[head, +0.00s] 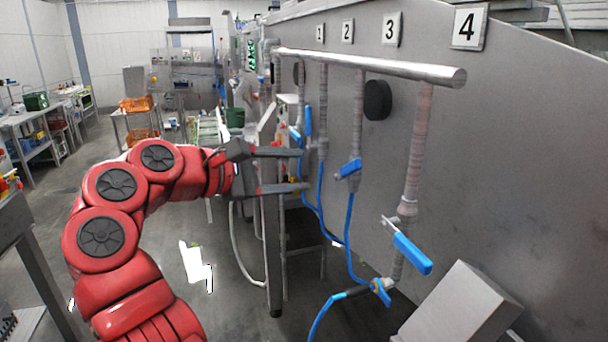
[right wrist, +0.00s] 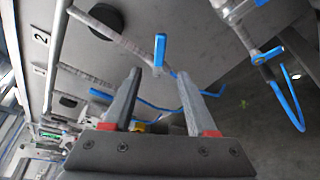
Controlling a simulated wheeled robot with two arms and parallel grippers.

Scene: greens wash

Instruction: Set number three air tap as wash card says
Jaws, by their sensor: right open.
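The number three plate (head: 391,29) is on the grey panel. The pipe I take as number three (head: 358,110) hangs from the steel header, with a blue-lever tap (head: 350,168) set across the pipe. The same lever appears to show in the right wrist view (right wrist: 160,50), beyond the fingertips. My right gripper (head: 304,170) is open and empty, its fingers pointing at the taps, left of the number three lever and apart from it. In the right wrist view its fingers (right wrist: 160,82) are spread. I cannot make out a readable wash card. My left gripper is not in view.
The number four tap (head: 412,253) has a slanted blue lever, nearer me. Blue hoses (head: 349,235) hang below. A grey box (head: 462,305) is at the lower right. A green sign (head: 251,53) is too small to read.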

